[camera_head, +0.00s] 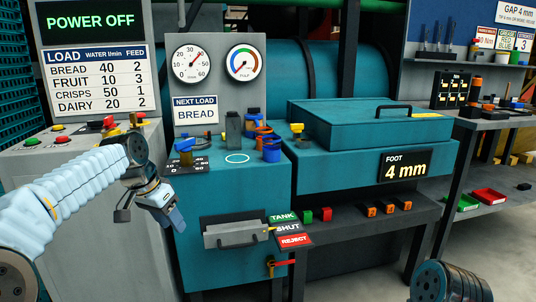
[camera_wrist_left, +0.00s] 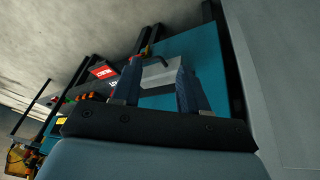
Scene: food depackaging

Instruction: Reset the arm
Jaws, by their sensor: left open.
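My left arm comes in from the left in the head view, in a pale blue sleeve. My left gripper (camera_head: 172,212) hangs in front of the left control cabinet, pointing down and to the right. In the left wrist view the left gripper (camera_wrist_left: 155,85) shows two dark blue fingers standing apart, with nothing between them. Beyond the fingers is the grey drawer-like box (camera_wrist_left: 158,72) with a handle, on the teal machine front. That grey box (camera_head: 236,234) is right of the gripper in the head view, apart from it. Only a dark rounded part of my right arm shows at the bottom right; its gripper is out of view.
The teal machine (camera_head: 225,275) has two gauges, a "NEXT LOAD BREAD" sign (camera_head: 195,110), knobs and a TANK/SHUT/REJECT lever (camera_head: 270,229). A lidded teal box (camera_head: 365,130) is on the right. A grey shelf (camera_head: 350,222) juts out below. Red (camera_head: 489,196) and green trays sit far right.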

